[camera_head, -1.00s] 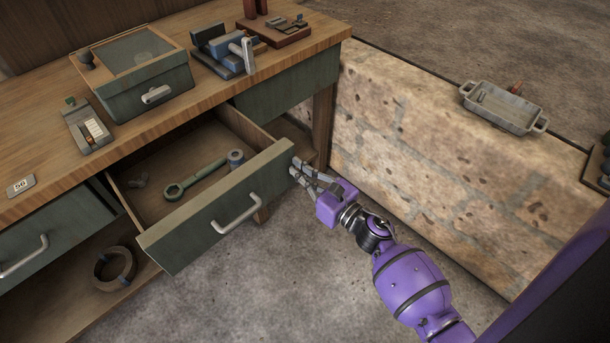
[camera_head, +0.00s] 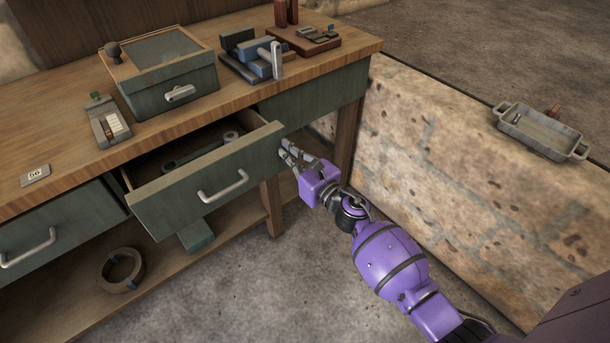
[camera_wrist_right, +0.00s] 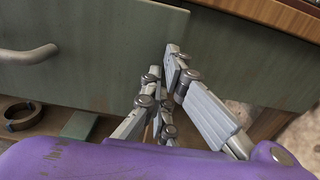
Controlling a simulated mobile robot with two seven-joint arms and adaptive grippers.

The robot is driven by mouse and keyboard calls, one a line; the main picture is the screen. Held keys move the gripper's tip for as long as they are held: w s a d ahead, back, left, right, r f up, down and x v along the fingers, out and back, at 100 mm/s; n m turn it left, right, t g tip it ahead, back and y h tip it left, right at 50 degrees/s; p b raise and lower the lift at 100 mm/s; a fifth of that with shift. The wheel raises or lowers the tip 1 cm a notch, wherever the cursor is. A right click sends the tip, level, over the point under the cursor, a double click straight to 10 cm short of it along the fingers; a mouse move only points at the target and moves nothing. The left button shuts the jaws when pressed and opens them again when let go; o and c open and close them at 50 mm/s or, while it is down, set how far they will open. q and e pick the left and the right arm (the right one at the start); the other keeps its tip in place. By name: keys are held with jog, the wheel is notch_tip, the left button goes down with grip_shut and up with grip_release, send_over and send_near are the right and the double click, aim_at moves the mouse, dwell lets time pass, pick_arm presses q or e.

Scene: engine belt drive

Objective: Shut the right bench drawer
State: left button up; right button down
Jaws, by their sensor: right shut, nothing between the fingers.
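The right bench drawer (camera_head: 160,199) has a green front with a metal bar handle (camera_head: 223,187) and stands partly open. A wrench (camera_head: 195,154) and a small round part (camera_head: 230,137) lie inside, partly hidden by the front. My right gripper (camera_head: 286,150) is shut and empty, its fingertips at the right end of the drawer front. In the right wrist view the fingers (camera_wrist_right: 168,68) are close to the right edge of the drawer front (camera_wrist_right: 105,60); I cannot tell if they touch. My left gripper is not in view.
Another drawer (camera_head: 45,240) sits at left, slightly ajar. A green box (camera_head: 170,95), a vise (camera_head: 250,55) and a small gauge (camera_head: 108,122) stand on the bench top. A ring (camera_head: 122,268) lies on the lower shelf. A stone wall (camera_head: 450,170) is at right, with open floor in front.

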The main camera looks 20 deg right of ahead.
jog(key=b+x, duration=0.2)
jog(key=x, duration=0.3)
jog(key=b+x, duration=0.2)
jog(key=x, duration=0.3)
jog(key=shift+w+a+f, duration=0.15)
jog(key=shift+w+f, duration=0.1)
jog(key=shift+w, duration=0.05)
jog(key=shift+b+x, duration=0.45)
jog(key=shift+x, duration=0.3)
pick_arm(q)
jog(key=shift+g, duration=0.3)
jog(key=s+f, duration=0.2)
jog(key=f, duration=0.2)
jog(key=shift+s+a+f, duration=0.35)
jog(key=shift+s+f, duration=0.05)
pick_arm(e)
jog(key=shift+r, duration=0.25)
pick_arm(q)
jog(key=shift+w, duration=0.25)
